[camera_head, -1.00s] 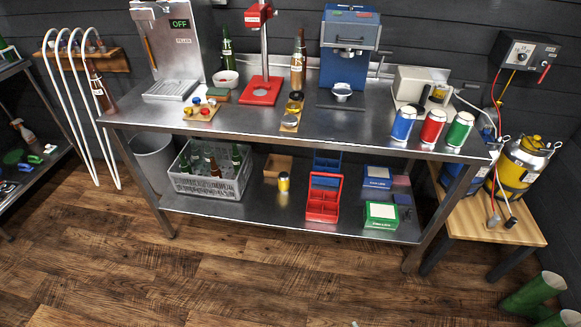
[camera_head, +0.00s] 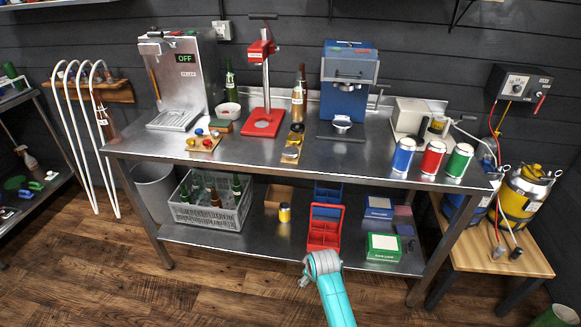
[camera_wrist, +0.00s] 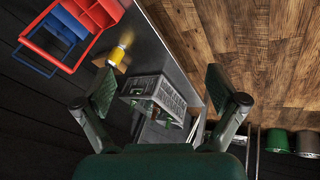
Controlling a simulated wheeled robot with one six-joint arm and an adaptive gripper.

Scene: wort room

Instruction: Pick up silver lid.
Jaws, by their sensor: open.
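A small wooden board (camera_head: 284,158) lies on the steel bench between the red press and the blue machine. Several round lids lie along it in a row. The nearest looks silver, the silver lid (camera_head: 290,152); a gold one and a dark one are behind it. My arm shows at the bottom of the head view, in front of the bench and well apart from the lids. My gripper (camera_wrist: 163,90) is open and empty in the wrist view, its fingers wide apart. No lid shows in the wrist view.
A red press (camera_head: 264,120) and a blue machine (camera_head: 348,98) flank the board. Blue, red and green cans (camera_head: 432,157) stand at the bench's right. The lower shelf holds a grey crate (camera_head: 212,213) and a red carrier (camera_head: 324,228). The bench front near the board is clear.

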